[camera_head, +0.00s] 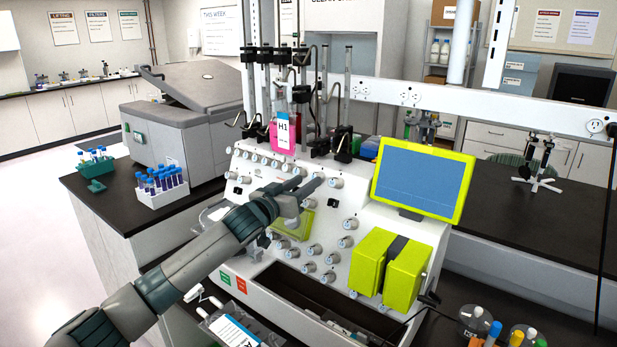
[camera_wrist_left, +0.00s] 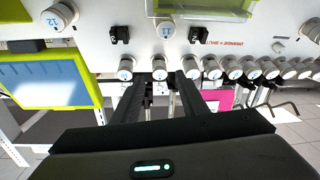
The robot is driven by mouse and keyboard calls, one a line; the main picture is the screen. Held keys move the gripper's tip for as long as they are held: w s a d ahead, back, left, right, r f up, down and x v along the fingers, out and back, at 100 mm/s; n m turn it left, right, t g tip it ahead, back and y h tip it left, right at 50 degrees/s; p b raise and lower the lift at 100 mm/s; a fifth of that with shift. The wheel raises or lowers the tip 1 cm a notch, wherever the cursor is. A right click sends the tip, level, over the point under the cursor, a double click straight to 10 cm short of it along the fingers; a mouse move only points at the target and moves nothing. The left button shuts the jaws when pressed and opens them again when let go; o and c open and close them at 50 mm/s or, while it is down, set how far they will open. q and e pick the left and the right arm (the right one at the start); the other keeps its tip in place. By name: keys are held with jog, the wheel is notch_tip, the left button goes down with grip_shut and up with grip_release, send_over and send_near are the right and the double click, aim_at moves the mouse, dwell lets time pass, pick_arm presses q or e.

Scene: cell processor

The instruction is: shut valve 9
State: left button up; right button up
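The white cell processor (camera_head: 262,182) carries rows of white numbered valve knobs on its sloped front. In the left wrist view, a knob (camera_wrist_left: 158,68) in the long row lies just past and between my left fingertips. Its number is too small to read surely, so I cannot confirm that it is valve 9. My left gripper (camera_head: 309,184) reaches over the panel from the left. In the left wrist view its two fingers (camera_wrist_left: 162,84) are apart with nothing held. Neighbouring knobs (camera_wrist_left: 125,68) sit close on both sides. My right gripper is not in view.
A lime-framed screen (camera_head: 421,178) and a lime pump block (camera_head: 386,264) stand on the right of the panel. Upright rods and a pink bag labelled H1 (camera_head: 283,133) rise behind the knobs. A tube rack (camera_head: 162,188) stands at left.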

pick_arm(q)
jog(key=shift+x, duration=1.3)
grip_shut()
